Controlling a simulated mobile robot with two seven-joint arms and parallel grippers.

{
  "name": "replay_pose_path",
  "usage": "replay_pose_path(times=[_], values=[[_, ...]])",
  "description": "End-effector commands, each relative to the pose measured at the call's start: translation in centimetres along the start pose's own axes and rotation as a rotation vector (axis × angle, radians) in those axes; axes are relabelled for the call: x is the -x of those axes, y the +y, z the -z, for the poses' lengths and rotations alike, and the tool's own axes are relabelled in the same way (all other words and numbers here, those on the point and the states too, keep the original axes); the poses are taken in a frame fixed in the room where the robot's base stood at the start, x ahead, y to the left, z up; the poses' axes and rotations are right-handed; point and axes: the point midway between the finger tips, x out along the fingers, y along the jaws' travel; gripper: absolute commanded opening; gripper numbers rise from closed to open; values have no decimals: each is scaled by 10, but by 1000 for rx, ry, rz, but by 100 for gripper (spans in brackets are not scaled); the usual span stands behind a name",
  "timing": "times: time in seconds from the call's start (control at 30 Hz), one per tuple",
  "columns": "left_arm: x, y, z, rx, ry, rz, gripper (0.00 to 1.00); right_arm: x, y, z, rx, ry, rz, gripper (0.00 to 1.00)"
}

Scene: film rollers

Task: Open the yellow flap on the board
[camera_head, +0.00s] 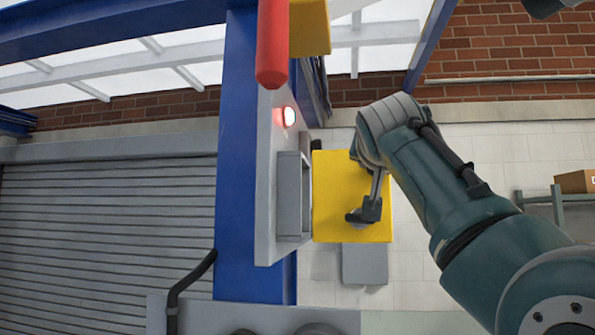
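The board (265,215) is a pale panel on a blue post, seen at a steep angle. A grey box frame (291,196) sticks out from its lower part, and its hollow inside shows. The yellow flap (330,195) stands out to the right of this frame, its broad face toward me, so it looks swung open. My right gripper (368,212) is in front of the flap's right half. Whether it touches the flap or how far its fingers are apart is unclear. My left gripper is out of view.
A red bar (272,45) and a lit lamp (289,116) are above the frame. A yellow block (310,28) is at the top. A grey box (365,264) shows below the flap. A shelf with a cardboard box (575,182) is at the right.

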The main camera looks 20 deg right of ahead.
Motion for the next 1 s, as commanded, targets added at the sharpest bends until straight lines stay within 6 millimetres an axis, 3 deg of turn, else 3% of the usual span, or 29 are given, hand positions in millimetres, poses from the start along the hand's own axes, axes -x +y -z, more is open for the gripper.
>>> replay_pose_path(times=[0.47,0.5,0.77,1.0], values=[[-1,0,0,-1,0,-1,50,-2,0,-1,-1,0,-8,0],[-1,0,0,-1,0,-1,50,-2,0,-1,-1,0,-7,42],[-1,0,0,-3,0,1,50,-2,0,-1,-1,1,-7,70],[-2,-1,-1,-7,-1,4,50,-1,0,-1,-1,2,-6,70]])
